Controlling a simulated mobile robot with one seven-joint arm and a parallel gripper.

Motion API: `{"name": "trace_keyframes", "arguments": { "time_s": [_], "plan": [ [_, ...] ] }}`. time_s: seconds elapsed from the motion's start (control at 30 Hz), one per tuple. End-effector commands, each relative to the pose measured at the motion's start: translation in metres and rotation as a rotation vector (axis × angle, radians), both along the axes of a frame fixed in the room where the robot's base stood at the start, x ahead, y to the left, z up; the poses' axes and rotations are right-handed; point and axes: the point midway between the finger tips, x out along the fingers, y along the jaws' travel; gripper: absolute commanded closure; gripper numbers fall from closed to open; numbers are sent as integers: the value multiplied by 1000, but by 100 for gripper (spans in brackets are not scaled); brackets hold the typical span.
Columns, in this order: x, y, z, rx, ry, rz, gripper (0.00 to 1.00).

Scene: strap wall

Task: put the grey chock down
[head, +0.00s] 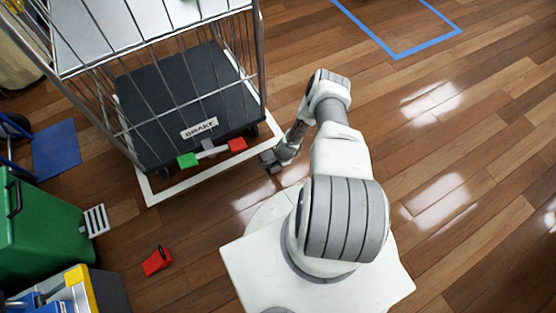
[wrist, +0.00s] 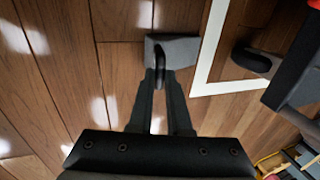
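The grey chock (head: 268,160) is at the end of my arm in the head view, just right of the white floor outline's corner. In the wrist view the grey chock (wrist: 186,50) is a wedge with a black loop handle. My gripper (wrist: 162,74) has its fingertips closed together on that handle. In the head view my gripper (head: 280,154) is low over the wood floor. I cannot tell whether the chock touches the floor or hangs just above it.
A wire cage trolley (head: 180,100) with a BRAKE label and a green and red pedal (head: 237,144) stands inside the white outline (head: 185,187). A red chock (head: 157,260) lies on the floor. A green bin (head: 45,230) is at left. Floor to the right is clear.

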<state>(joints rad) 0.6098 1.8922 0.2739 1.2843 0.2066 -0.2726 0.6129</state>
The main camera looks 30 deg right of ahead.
Motion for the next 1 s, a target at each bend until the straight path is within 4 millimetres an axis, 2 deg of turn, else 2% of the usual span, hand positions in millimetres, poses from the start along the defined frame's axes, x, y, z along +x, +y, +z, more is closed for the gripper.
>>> {"name": "trace_keyframes", "arguments": {
  "time_s": [0.03, 0.13, 0.17, 0.43, 0.53, 0.67, 1.0],
  "plan": [
    [0, 0, 0, 0, 0, 0, 76],
    [0, 0, 0, 0, 0, 0, 57],
    [0, 0, 0, 0, 0, 0, 54],
    [0, 0, 0, 0, 0, 0, 54],
    [-1, 0, 7, 0, 0, 0, 54],
    [-6, -1, 27, 0, 0, -1, 54],
    [-27, -1, 95, 0, 0, -1, 54]
  ]
}}
